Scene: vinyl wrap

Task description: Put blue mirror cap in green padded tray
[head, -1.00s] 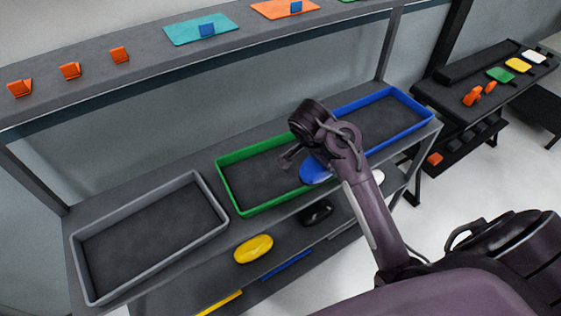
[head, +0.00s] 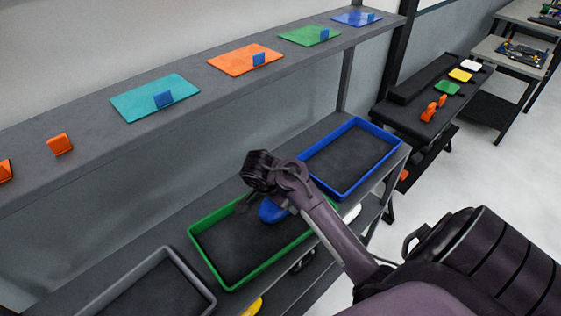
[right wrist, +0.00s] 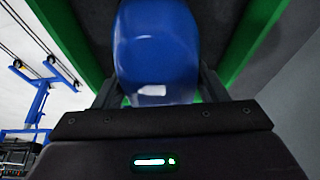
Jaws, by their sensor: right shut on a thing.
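The blue mirror cap (head: 271,211) is a smooth, rounded piece, partly hidden by my right arm in the head view. My right gripper (right wrist: 160,90) is shut on it, one finger on each side; the cap also fills the upper middle of the right wrist view (right wrist: 157,45). The green padded tray (head: 267,264) has a green rim and a dark inside. The cap shows over the right part of this tray, and green walls (right wrist: 63,35) flank it in the wrist view. I cannot tell whether it touches the padding. My left gripper is not in view.
A blue-rimmed tray (head: 392,149) stands right of the green one and a grey-rimmed tray (head: 106,291) left. A shelf (head: 75,155) with coloured plates runs above and behind. Yellow (head: 254,307) and white (head: 352,213) pieces lie on the level below.

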